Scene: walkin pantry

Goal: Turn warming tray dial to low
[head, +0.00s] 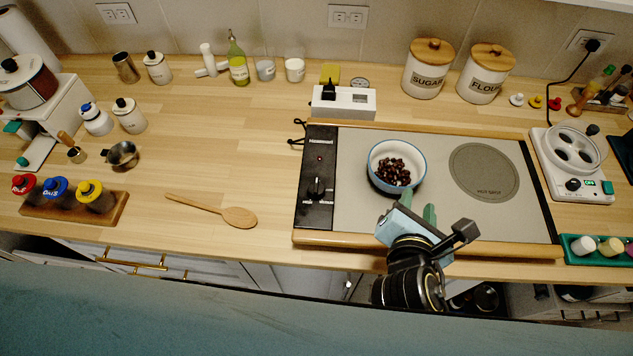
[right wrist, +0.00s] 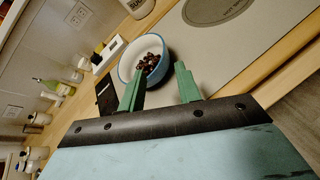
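The warming tray (head: 460,220) is a wide grey plate with wooden front and back rails. Its black control panel (head: 318,215) is at its left end, with a black dial (head: 317,188) and a small red light above it. The dial's pointer setting is too small to read. My right gripper (head: 418,208) is over the tray's front part, to the right of the dial and in front of the bowl. In the right wrist view its green fingers (right wrist: 160,88) stand apart with nothing between them. My left gripper is not in view.
A blue-and-white bowl (head: 397,167) of dark beans sits on the tray and also shows in the right wrist view (right wrist: 142,58). A wooden spoon (head: 215,210) lies to the left. A white box (head: 343,102) stands behind the tray. The counter left of the panel is mostly clear.

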